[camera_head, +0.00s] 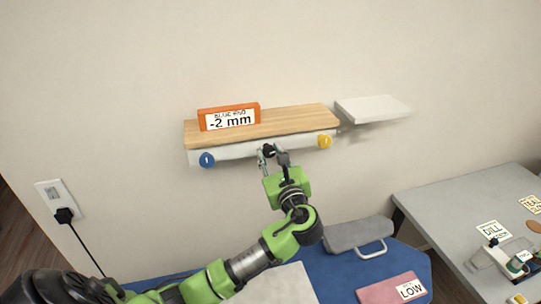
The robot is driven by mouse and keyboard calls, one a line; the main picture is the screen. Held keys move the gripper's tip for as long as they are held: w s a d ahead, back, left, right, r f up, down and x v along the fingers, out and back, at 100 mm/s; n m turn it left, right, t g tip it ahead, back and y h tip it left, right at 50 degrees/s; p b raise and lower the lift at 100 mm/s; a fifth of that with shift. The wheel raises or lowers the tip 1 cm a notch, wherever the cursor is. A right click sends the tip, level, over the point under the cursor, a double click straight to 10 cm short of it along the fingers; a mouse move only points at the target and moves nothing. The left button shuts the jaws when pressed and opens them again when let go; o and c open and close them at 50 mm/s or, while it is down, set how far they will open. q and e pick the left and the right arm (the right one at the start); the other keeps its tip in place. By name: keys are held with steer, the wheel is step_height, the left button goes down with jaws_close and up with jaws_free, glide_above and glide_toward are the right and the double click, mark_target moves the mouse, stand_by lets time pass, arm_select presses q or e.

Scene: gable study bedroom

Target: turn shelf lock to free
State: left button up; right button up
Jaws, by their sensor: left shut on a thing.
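The wooden-topped wall shelf (290,123) has a pale front face with a blue knob (207,160) at its left and a yellow knob (324,142) at its right. Between them is a small black knob (268,149), which looks like the shelf lock. My left gripper (271,153) reaches up from below and is shut on this black knob. The fingers partly cover it, so its turned position cannot be read. My right gripper is not in view.
An orange sign (229,117) reading "BLUE END -2 mm" stands on the shelf. A white ledge (372,108) is at its right. Below are a blue surface (408,262) with a grey handled item (357,235) and a pink "LOW" card (385,289). A grey table (450,215) stands right.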

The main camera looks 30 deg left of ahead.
arm_select(q)
steer(key=n, duration=0.2)
steer(key=n+b, duration=0.1)
steer(key=shift+f+n, duration=0.2)
steer(key=shift+n, duration=0.2)
steer(key=n+b, duration=0.2)
steer(key=n, duration=0.1)
steer(key=shift+n+b, duration=0.3)
steer(key=n+b, duration=0.3)
steer(key=n, duration=0.2)
steer(key=shift+s+f+b, duration=0.1)
steer(key=shift+f+b, duration=0.05)
steer(key=shift+b, duration=0.25)
steer(key=shift+a+n+b, duration=0.1)
steer(key=shift+n+b, duration=0.9)
steer(key=shift+n, duration=0.5)
steer(key=o, duration=1.1)
steer(key=shift+c, duration=0.2)
